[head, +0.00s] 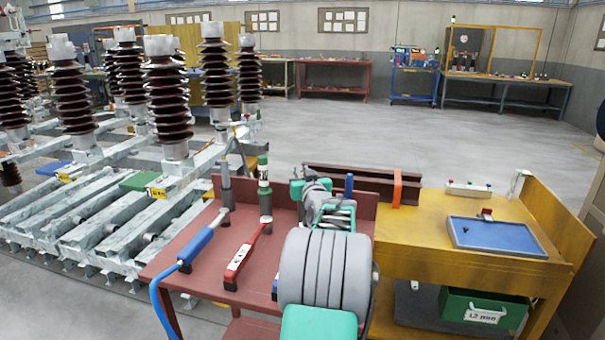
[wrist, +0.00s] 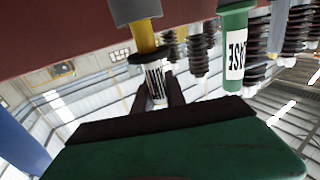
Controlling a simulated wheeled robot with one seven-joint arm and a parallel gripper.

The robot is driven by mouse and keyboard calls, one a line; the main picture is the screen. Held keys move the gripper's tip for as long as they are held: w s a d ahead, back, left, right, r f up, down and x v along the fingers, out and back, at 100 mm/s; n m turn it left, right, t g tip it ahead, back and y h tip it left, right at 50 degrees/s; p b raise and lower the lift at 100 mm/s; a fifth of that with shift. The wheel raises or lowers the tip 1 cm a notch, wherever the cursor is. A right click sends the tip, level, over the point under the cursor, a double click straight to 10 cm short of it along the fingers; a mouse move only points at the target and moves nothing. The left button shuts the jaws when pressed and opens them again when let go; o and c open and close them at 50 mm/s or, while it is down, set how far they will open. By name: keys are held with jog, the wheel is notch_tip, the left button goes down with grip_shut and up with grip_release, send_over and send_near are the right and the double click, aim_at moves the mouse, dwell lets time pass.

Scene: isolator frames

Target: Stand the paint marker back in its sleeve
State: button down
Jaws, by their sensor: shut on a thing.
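The paint marker (wrist: 156,82) shows in the wrist view, which looks upside down. It has a white label with dark print, a dark collar and a yellow part. The dark fingers of my gripper (wrist: 157,97) are shut on its labelled end. The yellow part points at a wider grey cylinder (wrist: 136,10), which looks like the sleeve, on the table side. I cannot tell how far the marker is inside it. In the head view my arm hides the marker and the fingertips.
A green grease tube (head: 264,190) stands near my gripper, also in the wrist view (wrist: 235,48). A grey tool (head: 225,185) stands left of it. A blue-handled tool (head: 198,246) and red tool (head: 242,258) lie on the red table (head: 205,285). A yellow bench (head: 420,235) stands at right.

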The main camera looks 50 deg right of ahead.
notch_tip(320, 180, down, 2)
jog(key=shift+f+b, duration=0.25)
jog(key=shift+b, duration=0.8)
jog(key=c, duration=1.3)
grip_release()
jog(key=v, duration=0.7)
jog(key=shift+s+a, duration=0.25)
jog(key=shift+s, duration=0.05)
